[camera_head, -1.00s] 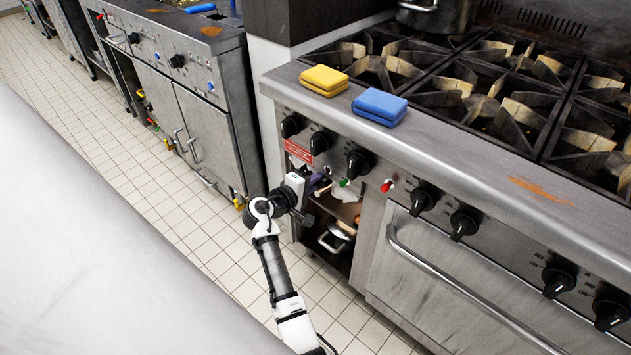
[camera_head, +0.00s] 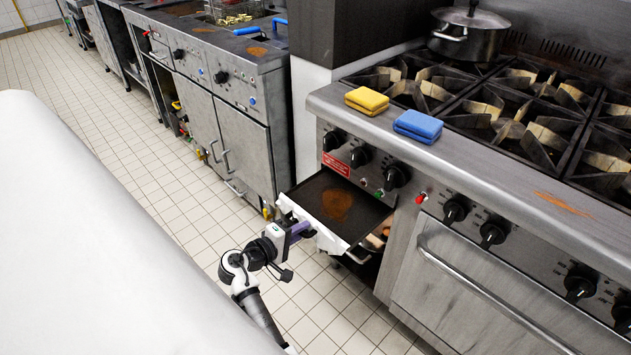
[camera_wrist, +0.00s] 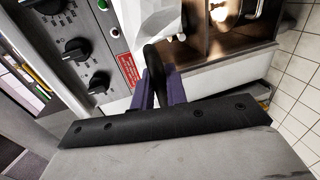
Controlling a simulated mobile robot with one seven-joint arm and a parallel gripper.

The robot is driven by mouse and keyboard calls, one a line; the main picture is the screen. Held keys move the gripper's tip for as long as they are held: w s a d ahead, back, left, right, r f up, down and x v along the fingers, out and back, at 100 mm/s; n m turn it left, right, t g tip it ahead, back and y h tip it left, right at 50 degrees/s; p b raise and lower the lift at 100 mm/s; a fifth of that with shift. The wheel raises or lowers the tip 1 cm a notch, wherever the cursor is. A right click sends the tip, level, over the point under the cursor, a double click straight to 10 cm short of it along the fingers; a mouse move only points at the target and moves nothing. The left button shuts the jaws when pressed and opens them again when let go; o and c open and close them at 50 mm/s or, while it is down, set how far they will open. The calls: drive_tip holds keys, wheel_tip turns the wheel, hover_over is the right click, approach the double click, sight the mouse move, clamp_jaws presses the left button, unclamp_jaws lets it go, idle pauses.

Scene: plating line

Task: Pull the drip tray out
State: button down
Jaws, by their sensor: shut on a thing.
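The drip tray (camera_head: 352,200) is a flat dark tray with a brown stain. In the head view it sticks out well clear of the range front, below the knob panel, and looks about level. My gripper (camera_head: 301,230) is at its outer front edge. In the wrist view my gripper (camera_wrist: 160,95) has its purple fingers closed on either side of a black, rounded handle (camera_wrist: 153,62). The tray's inner end is hidden under the panel.
The range (camera_head: 455,265) has several black knobs and an oven door with a long handle. A yellow sponge (camera_head: 367,100) and a blue sponge (camera_head: 418,125) lie on its front ledge. An open shelf with a pot (camera_wrist: 225,12) is under the tray. Tiled floor in front is clear.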

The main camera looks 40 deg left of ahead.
drive_tip(key=f+v, duration=0.1)
drive_tip(key=v, duration=0.5)
drive_tip(key=shift+s+p, duration=0.35)
drive_tip(key=shift+p, duration=0.1)
drive_tip(key=shift+f, duration=0.1)
drive_tip(key=c, duration=1.8)
unclamp_jaws()
drive_tip(key=shift+o, duration=0.2)
drive_tip(key=b+v, duration=0.1)
drive_tip(key=v, duration=1.3)
drive_tip(key=shift+d, duration=0.1)
